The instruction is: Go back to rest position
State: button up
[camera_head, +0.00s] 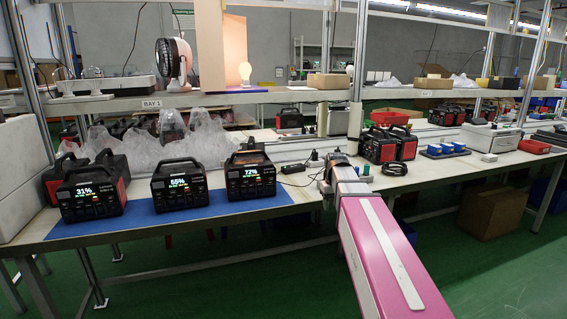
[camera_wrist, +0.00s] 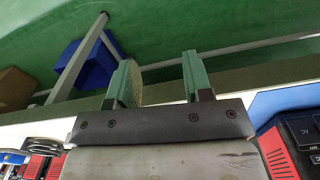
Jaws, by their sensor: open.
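My gripper is open and empty, with its two green fingers apart in the wrist view (camera_wrist: 158,75). In the head view my pink arm reaches forward to the bench (camera_head: 260,222), and its end is over the bench between two groups of power stations. The fingertips are hard to make out there. Three black power stations stand upright on a blue mat (camera_head: 135,223), showing 31% (camera_head: 90,196), 55% (camera_head: 179,187) and 72% (camera_head: 250,177). The gripper is right of them and touches none that I can see. Part of a red and black unit (camera_wrist: 290,145) shows in the wrist view.
More power stations (camera_head: 388,146) stand right of my arm, with blue-topped items (camera_head: 445,149) and a grey case (camera_head: 490,137) beyond. A shelf (camera_head: 240,96) runs above the bench, on posts. A cardboard box (camera_head: 490,207) sits below. Green floor (camera_head: 500,280) is open in front.

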jog(key=s+f+m, duration=0.1)
jog(key=s+f, duration=0.7)
jog(key=f, duration=0.2)
jog(key=s+f+m, duration=0.1)
jog(key=s+f, duration=0.7)
jog(key=f, duration=0.3)
jog(key=shift+s+f, duration=0.25)
jog(key=shift+f, duration=0.05)
